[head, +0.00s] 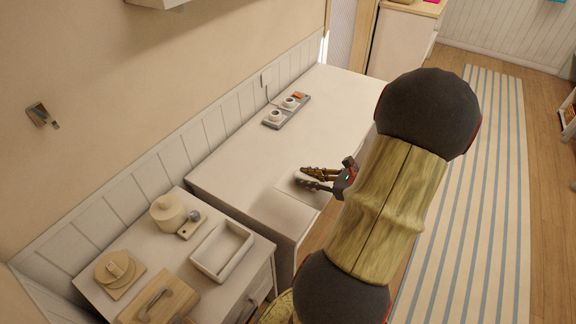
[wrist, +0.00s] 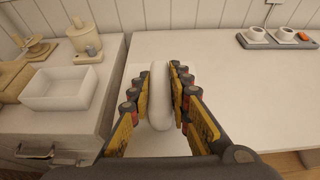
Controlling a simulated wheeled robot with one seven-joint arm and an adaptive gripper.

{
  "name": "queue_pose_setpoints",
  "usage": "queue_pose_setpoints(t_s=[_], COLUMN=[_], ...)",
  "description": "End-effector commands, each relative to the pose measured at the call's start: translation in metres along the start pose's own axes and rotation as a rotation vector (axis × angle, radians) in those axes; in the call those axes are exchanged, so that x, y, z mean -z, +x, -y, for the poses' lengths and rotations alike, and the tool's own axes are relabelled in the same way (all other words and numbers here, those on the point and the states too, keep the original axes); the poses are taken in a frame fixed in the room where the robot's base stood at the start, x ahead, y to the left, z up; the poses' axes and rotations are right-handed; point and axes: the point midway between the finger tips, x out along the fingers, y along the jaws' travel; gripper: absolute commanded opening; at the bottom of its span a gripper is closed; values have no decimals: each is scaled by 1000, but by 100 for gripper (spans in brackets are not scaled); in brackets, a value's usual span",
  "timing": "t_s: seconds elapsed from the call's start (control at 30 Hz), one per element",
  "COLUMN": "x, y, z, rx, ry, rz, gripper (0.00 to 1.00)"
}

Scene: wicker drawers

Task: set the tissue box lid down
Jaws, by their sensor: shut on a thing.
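My gripper (head: 310,177) is over the near part of the long white counter in the head view. In the wrist view its two fingers (wrist: 160,76) are shut on a white, rounded piece (wrist: 159,105), which I take for the tissue box lid. The lid is seen narrow edge on, between the fingers. In the head view it is mostly hidden by the fingers. A pale, flat square patch (wrist: 131,118) shows on the counter under the lid. I cannot tell whether the lid touches it.
A grey tray (head: 272,123) with two white cups stands at the counter's back. The counter's middle (head: 270,153) is clear.

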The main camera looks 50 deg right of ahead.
Motion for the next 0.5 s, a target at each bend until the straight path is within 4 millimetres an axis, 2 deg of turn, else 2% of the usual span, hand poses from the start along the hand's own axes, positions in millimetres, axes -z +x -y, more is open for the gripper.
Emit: queue_pose_setpoints(t_s=[0.03, 0.27, 0.3, 0.5], x=[4, 6, 11, 29], y=[16, 71, 80, 114], z=[-2, -3, -2, -2], rx=[-7, -7, -5, -3], ry=[-3, -4, 0, -1], rz=[-1, 0, -1, -1], gripper=[0, 0, 0, 0])
